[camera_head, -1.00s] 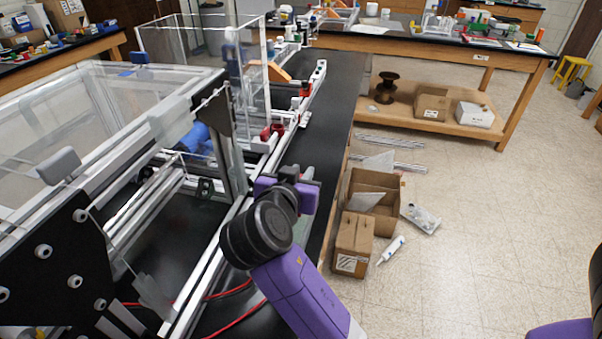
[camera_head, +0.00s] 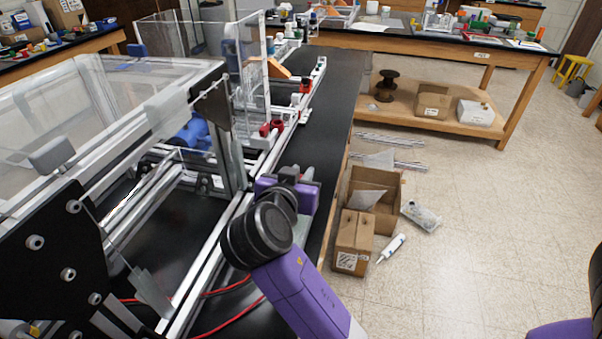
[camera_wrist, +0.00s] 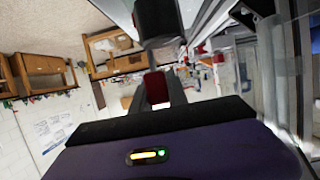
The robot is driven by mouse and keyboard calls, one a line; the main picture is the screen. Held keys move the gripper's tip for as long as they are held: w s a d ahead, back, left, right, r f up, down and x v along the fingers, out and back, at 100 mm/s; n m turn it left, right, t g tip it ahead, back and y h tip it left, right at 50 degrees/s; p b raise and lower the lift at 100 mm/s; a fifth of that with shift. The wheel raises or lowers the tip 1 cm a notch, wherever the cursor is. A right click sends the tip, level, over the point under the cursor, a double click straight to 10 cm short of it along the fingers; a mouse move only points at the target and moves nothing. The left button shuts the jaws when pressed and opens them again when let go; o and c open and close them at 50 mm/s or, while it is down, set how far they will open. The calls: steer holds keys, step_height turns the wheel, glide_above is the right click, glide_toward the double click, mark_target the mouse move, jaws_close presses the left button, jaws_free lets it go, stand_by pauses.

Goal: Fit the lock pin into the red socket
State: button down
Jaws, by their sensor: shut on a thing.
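My gripper (camera_head: 298,173) is at the end of my purple arm, over the near end of the black bench strip right of the aluminium frame. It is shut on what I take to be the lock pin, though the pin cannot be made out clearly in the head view. The wrist view shows a dark blocky part at the top and a small red-and-grey part (camera_wrist: 155,88) before my purple hand; I cannot tell whether this is pin or finger. A red socket-like part (camera_head: 265,130) sits on the white rail beyond my gripper, apart from it.
The extrusion frame (camera_head: 208,250) with clear panels and a black plate (camera_head: 50,262) stands close on the left. Another red part (camera_head: 305,87) sits farther along the rail. Cardboard boxes (camera_head: 353,240) lie on the floor to the right, with open floor beyond.

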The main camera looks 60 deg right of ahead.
steer(key=shift+f+b, duration=0.3)
steer(key=shift+f, duration=0.15)
steer(key=c, duration=1.2)
jaws_free()
steer(key=v, duration=0.8)
steer(key=shift+b, duration=0.3)
